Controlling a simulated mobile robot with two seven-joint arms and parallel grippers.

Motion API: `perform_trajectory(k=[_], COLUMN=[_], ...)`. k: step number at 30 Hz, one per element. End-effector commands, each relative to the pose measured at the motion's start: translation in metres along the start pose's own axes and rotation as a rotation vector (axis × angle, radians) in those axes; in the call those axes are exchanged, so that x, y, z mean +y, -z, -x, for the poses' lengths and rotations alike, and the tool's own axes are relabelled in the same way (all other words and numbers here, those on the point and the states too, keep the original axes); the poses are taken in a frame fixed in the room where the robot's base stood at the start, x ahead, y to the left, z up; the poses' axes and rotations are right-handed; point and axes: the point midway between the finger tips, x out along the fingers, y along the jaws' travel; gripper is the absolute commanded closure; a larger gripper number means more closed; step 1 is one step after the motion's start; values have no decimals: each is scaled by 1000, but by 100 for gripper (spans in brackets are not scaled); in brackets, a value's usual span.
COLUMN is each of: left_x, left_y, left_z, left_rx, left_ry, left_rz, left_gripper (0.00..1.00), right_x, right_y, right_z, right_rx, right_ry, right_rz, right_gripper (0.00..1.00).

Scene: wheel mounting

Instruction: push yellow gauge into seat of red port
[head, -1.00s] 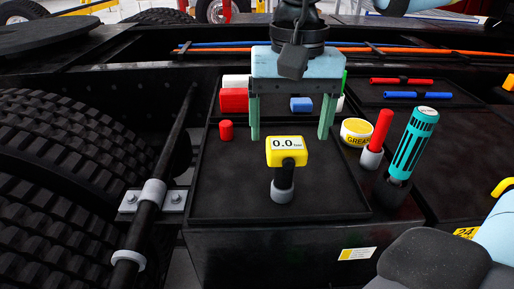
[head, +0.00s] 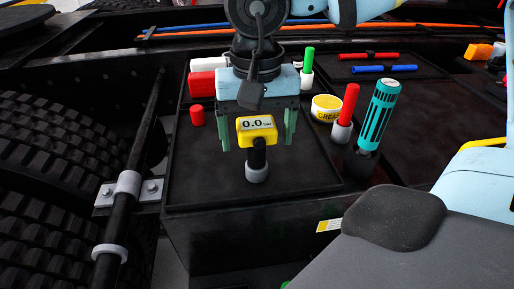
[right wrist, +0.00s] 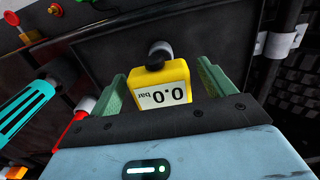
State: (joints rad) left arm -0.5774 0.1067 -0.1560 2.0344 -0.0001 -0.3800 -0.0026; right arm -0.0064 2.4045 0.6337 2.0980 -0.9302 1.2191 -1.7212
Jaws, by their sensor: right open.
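The yellow gauge (head: 257,126), reading 0.0, stands upright on a black stem with a grey foot in the black tray (head: 200,185). In the right wrist view, the gauge (right wrist: 165,84) sits between the two green fingers. My right gripper (head: 257,142) is open, one finger on each side of the gauge. Gaps show in the wrist view, so it does not grip it. I cannot pick out the red port with certainty; small round red parts (right wrist: 10,18) show at the upper left of the wrist view. My left gripper is not in view.
A red cylinder (head: 197,115) and a red block (head: 202,84) are left in the tray. A grease tin (head: 326,107), a red-handled tool (head: 347,110) and a teal tool (head: 379,115) stand right of the gripper. A black wheel (head: 60,170) is at the left.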

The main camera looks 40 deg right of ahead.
Motion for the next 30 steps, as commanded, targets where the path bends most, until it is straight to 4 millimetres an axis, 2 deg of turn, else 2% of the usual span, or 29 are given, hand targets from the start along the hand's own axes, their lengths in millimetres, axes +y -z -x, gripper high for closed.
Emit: perform_trajectory(k=[6, 13, 27, 30], left_x=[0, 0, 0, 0], left_y=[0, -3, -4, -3], left_z=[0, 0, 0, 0], left_rx=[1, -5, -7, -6], left_ry=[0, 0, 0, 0], left_rz=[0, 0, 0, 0], left_gripper=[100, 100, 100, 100], right_x=[0, 0, 0, 0], right_y=[0, 0, 0, 0], right_z=[-19, -20, -19, -18], right_rx=[1, 2, 2, 3], right_ry=[0, 1, 1, 3], right_rz=[1, 0, 0, 0], right_gripper=[18, 18, 80, 80])
